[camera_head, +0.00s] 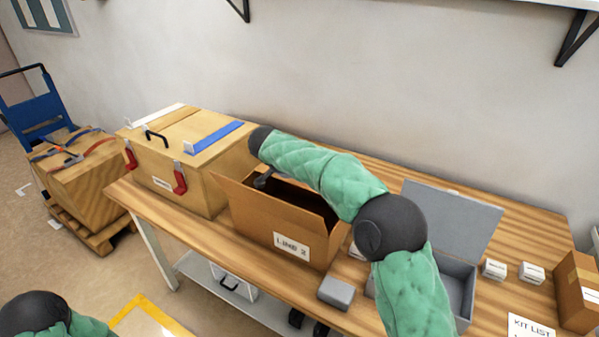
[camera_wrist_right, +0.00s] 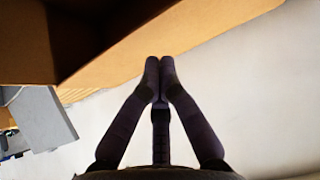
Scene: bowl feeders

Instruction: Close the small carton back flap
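An open brown cardboard carton (camera_head: 300,222) labelled "LINE 2" stands on the wooden table. Its inside is dark, and my right arm hides much of its back edge and back flap. My right gripper (camera_head: 263,180) is by the carton's rear left opening, partly hidden by the arm. In the right wrist view the right gripper (camera_wrist_right: 158,66) has both fingertips together with nothing between them. They are at the edge of a brown cardboard panel (camera_wrist_right: 150,45); I cannot tell whether they touch it. Only part of my left arm shows at the lower left; its gripper is out of view.
A wooden case (camera_head: 190,160) with red latches stands left of the carton. An open grey box (camera_head: 455,215), small white boxes (camera_head: 494,269) and another brown box (camera_head: 578,290) are to the right. A small grey block (camera_head: 336,292) lies near the front edge.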

